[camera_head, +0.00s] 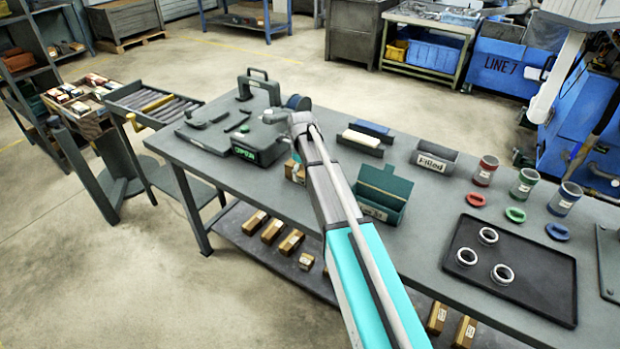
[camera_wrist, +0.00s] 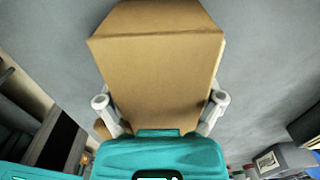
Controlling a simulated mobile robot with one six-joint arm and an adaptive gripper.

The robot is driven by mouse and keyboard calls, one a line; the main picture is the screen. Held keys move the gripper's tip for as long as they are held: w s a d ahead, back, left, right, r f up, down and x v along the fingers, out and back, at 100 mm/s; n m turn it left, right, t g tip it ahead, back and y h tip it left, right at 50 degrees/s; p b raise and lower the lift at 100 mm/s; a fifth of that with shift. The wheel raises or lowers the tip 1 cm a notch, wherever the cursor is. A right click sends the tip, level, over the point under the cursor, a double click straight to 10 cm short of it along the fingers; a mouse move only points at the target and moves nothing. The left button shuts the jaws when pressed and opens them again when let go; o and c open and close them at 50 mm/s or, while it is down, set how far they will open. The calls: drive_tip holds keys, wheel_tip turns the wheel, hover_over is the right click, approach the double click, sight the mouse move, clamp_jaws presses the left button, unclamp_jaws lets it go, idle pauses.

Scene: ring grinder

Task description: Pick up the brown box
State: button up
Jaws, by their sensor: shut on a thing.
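The brown box (camera_wrist: 158,60) fills the middle of the wrist view. My gripper (camera_wrist: 160,100) has its two pale fingers against the left and right sides of it, shut on it. In the head view, a brown box with a white label (camera_head: 293,170) shows beside my arm at the table, partly hidden by the arm. My gripper's fingers are hidden in that view. I cannot tell whether the held box touches the table.
The grey table (camera_head: 440,222) also holds a green open box (camera_head: 382,196), a grey machine (camera_head: 262,140), a "Filled" bin (camera_head: 435,160), coloured cups and a black tray (camera_head: 545,290) with metal rings. Several brown boxes (camera_head: 273,231) lie on the lower shelf.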

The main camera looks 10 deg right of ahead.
drive_tip(key=shift+r, duration=0.15)
wheel_tip(320, 180, up, 2)
drive_tip(key=shift+r+p, duration=0.15)
drive_tip(key=shift+p, duration=1.1)
drive_tip(key=s+r+p, duration=0.1)
drive_tip(key=r+p, duration=0.1)
drive_tip(key=s+r+p, duration=0.4)
drive_tip(key=shift+r+p, duration=0.3)
drive_tip(key=s+r+p, duration=0.3)
drive_tip(key=s+p, duration=0.1)
drive_tip(key=s, duration=0.5)
drive_tip(key=shift+d+r, duration=0.15)
drive_tip(key=shift+r, duration=0.25)
drive_tip(key=shift+s, duration=0.15)
